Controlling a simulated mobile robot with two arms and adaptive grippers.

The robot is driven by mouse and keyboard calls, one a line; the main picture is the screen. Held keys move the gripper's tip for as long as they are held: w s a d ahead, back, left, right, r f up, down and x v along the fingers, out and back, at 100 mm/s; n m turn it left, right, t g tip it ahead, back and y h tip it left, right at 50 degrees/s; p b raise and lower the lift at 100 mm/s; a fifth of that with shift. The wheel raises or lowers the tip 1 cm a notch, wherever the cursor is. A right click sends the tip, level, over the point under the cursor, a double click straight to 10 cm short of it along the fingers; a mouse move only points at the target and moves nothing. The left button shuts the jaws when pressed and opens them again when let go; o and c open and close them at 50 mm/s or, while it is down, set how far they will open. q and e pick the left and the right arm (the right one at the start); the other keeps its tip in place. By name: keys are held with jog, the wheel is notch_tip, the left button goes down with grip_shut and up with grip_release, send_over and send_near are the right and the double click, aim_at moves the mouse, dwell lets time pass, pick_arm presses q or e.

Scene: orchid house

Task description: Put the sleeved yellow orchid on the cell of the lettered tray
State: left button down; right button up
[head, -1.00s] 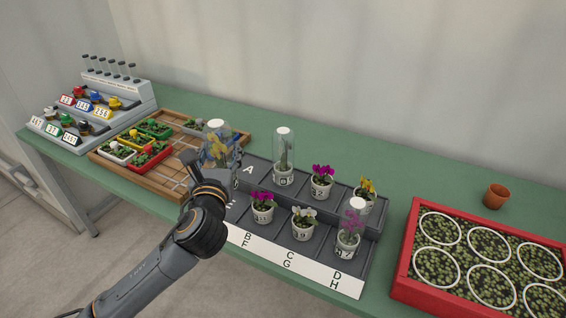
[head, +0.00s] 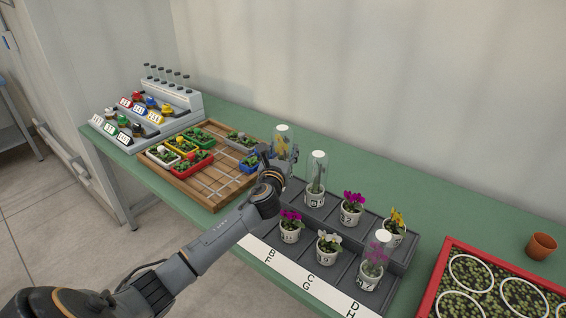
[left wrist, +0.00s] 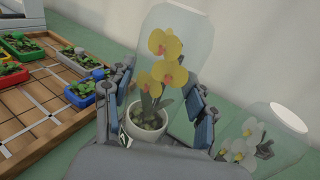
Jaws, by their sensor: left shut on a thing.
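The sleeved yellow orchid (head: 283,139) stands upright in a white pot under a clear sleeve. My left gripper (head: 273,163) is shut on it; in the left wrist view the fingers are on both sides of the white pot (left wrist: 148,128). The orchid is at the back left end of the dark stepped lettered tray (head: 318,284). The arm and gripper hide the cell there, and I cannot tell whether the pot touches it. Letters B, F, C, G, D and H show on the tray's white front strip. My right gripper is not in view.
A sleeved white orchid (head: 316,176) stands close to the right of the held one. Several other potted orchids fill the tray. A wooden grid board (head: 212,198) with small coloured planters lies left. A red seedling crate (head: 437,275) and terracotta pot (head: 541,246) are right.

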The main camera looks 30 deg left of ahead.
pick_arm(q)
jog(key=shift+w+a+f, duration=0.15)
jog(key=shift+w+f, duration=0.05)
jog(key=shift+f, duration=0.05)
jog(key=shift+w+f+b, duration=0.15)
jog(key=shift+f+b, duration=0.05)
jog(key=shift+f, duration=0.7)
jog(key=shift+w+f+b, duration=0.1)
jog(key=shift+f+b, duration=0.05)
jog(key=shift+f, duration=0.75)
jog(key=shift+f, duration=0.15)
jog(key=shift+c, duration=2.2)
grip_release()
jog(key=v, duration=1.2)
